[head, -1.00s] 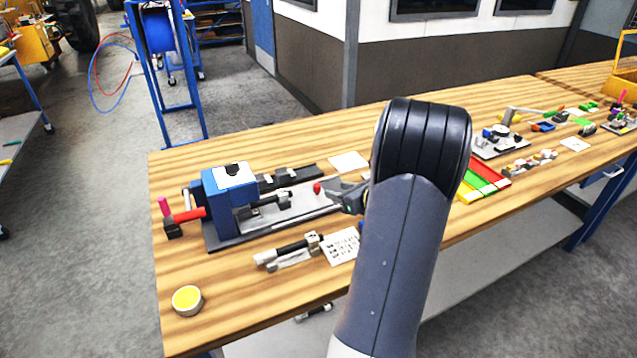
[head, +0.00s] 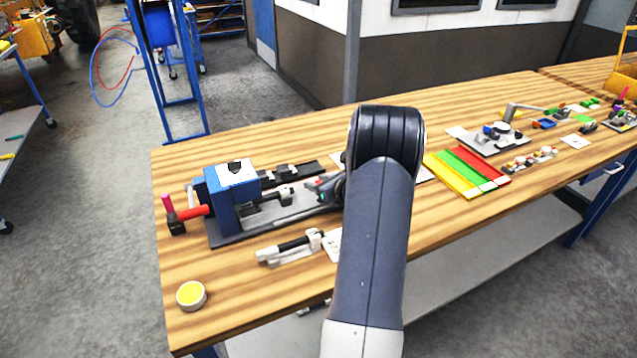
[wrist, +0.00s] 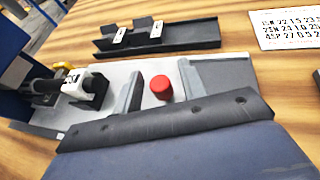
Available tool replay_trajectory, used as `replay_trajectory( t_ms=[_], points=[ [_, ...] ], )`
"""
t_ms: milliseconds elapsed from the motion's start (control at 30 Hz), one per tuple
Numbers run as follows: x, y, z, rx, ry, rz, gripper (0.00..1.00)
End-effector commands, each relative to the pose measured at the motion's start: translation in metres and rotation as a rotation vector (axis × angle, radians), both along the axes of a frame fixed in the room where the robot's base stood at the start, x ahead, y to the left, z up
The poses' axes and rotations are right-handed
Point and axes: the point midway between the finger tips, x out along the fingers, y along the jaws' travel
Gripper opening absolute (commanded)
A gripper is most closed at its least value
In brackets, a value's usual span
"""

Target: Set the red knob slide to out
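The red knob (wrist: 160,87) stands on a pale grey plate (wrist: 116,72) in the wrist view. My gripper (wrist: 160,84) is open, with one finger on each side of the knob and a visible gap to both. In the head view my gripper (head: 328,186) is at the right end of the blue-headed machine (head: 232,198), and the knob there is mostly hidden by it. Whether the fingers are down at the knob's full height is hard to tell. Any slide marking is not visible.
A printed card (wrist: 287,28) lies at the right. A black and white clamp part (wrist: 72,86) is at the left.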

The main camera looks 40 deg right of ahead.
Motion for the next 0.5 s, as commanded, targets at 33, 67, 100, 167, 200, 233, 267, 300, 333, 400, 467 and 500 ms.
replay_trajectory(
  t_ms=[33, 67, 100, 167, 200, 233, 267, 300, 333, 400, 467, 500],
  points=[
    [-0.0001, 0.0000, 0.0000, 0.000, 0.000, 0.000, 0.35],
    [-0.0001, 0.0000, 0.0000, 0.000, 0.000, 0.000, 0.33],
    [-0.0001, 0.0000, 0.0002, 0.000, 0.000, 0.000, 0.29],
    [-0.0001, 0.0000, 0.0002, 0.000, 0.000, 0.000, 0.24],
    [-0.0001, 0.0001, 0.0002, 0.000, 0.000, 0.000, 0.21],
    [-0.0001, 0.0000, 0.0002, 0.000, 0.000, 0.000, 0.19],
    [-0.0002, 0.0000, 0.0002, 0.000, 0.000, 0.000, 0.16],
    [-0.0002, 0.0001, 0.0002, 0.000, 0.000, 0.000, 0.13],
    [-0.0002, 0.0001, 0.0002, 0.000, 0.000, 0.000, 0.11],
    [-0.0002, 0.0001, 0.0002, 0.000, 0.000, 0.000, 0.05],
    [-0.0002, 0.0000, 0.0003, 0.000, 0.000, 0.000, 0.00],
    [-0.0002, 0.0001, 0.0002, 0.000, 0.000, 0.000, 0.00]
  ],
)
